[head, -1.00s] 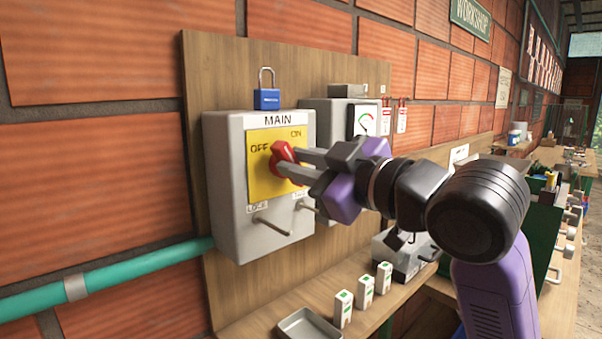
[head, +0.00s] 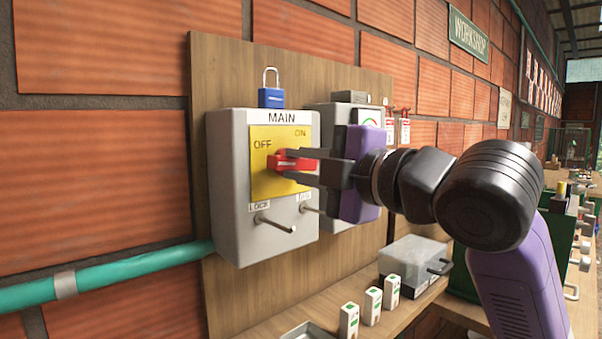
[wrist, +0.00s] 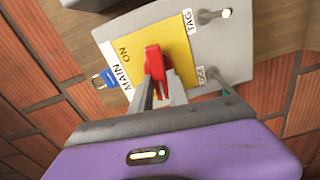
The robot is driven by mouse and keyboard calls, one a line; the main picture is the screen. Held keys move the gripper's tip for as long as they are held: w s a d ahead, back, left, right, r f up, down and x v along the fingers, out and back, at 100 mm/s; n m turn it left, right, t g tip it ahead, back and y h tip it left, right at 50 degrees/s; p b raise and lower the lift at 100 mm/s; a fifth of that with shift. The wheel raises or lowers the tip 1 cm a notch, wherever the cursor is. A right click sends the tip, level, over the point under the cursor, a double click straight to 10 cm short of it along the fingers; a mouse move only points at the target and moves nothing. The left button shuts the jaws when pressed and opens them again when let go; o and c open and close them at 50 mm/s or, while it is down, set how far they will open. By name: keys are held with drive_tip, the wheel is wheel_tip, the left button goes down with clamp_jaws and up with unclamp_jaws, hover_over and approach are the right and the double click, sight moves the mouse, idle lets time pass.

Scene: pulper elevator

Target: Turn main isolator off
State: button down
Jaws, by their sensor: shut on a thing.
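The main isolator is a grey box (head: 228,190) labelled MAIN, with a yellow plate (head: 264,185) marked OFF at upper left and ON at upper right. Its red handle (head: 290,163) lies roughly level in the head view, its left end a little below the OFF mark. My gripper (head: 300,165) is shut on the red handle, one finger above and one below. In the wrist view the red handle (wrist: 154,66) stands out from the yellow plate (wrist: 177,50) between my fingers (wrist: 157,90). The fingers hide part of the handle.
A blue padlock (head: 271,97) sits on top of the box. Pegs labelled LOCK (head: 275,223) and TAG jut from its lower front. A second grey box with a dial (head: 368,117) is close on the right. White blocks (head: 349,320) and a clear-lidded box (head: 415,258) stand on the shelf below.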

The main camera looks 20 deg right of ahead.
drive_tip(key=shift+f+n, duration=0.15)
drive_tip(key=shift+n, duration=0.45)
drive_tip(key=shift+b, duration=0.3)
drive_tip(key=c, duration=1.3)
unclamp_jaws()
drive_tip(key=shift+b+v, duration=0.3)
drive_tip(key=shift+v, duration=3.65)
